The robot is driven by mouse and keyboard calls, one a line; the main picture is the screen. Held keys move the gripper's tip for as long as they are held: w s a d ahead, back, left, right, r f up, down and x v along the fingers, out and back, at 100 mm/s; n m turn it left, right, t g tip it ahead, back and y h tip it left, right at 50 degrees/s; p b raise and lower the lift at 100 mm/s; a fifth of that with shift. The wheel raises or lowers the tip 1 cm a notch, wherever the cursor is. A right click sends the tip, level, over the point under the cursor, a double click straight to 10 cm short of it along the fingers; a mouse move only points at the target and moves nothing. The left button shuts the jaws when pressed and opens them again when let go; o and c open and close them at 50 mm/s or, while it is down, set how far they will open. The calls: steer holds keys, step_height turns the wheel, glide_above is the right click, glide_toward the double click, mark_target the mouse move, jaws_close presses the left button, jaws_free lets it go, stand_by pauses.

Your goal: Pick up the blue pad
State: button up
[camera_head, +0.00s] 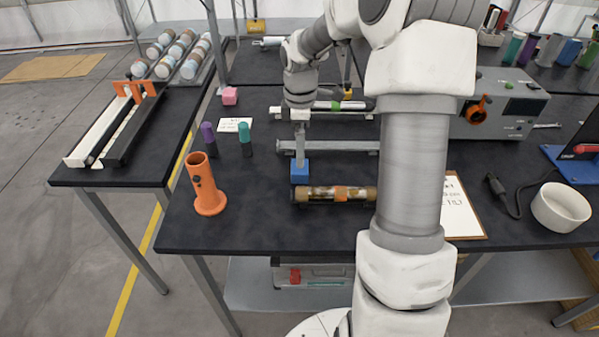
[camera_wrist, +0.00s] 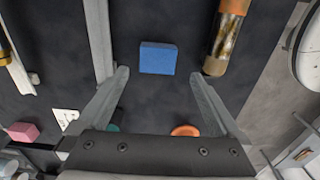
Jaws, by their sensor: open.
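The blue pad (camera_head: 300,171) is a small blue block on the dark table, left of the middle in the head view. In the wrist view the blue pad (camera_wrist: 158,58) lies ahead of my gripper, centred between the two fingers and beyond their tips. My gripper (camera_wrist: 159,76) is open and empty there, with its fingers spread wide. In the head view my gripper (camera_head: 300,150) points down just above the pad. The head view does not show clearly whether a finger touches it.
A brown-and-orange tube (camera_head: 336,194) lies close to the pad's right. An orange stand (camera_head: 206,185) is at left, with purple (camera_head: 208,138) and green (camera_head: 245,139) cylinders behind. A metal rail (camera_head: 340,147) lies behind the pad. A clipboard (camera_head: 460,205) and white bowl (camera_head: 560,206) are at right.

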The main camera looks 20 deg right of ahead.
steer(key=f, duration=0.4)
steer(key=f+b, duration=0.1)
steer(key=f, duration=0.3)
steer(key=shift+w, duration=0.2)
steer(key=shift+r, duration=0.1)
steer(key=c, duration=1.2)
steer(key=shift+c, duration=0.2)
steer(key=shift+r, duration=0.1)
steer(key=shift+r, duration=0.7)
step_height(320, 180, up, 3)
steer(key=shift+f+p, duration=0.1)
steer(key=shift+p, duration=0.3)
steer(key=s+d+r, duration=0.1)
steer(key=d+r, duration=0.2)
steer(key=d, duration=0.2)
steer(key=s+d+r+p, duration=0.1)
steer(key=d+r, duration=0.2)
steer(key=d, duration=0.3)
steer(key=shift+d+r, duration=0.25)
steer(key=shift+r, duration=0.05)
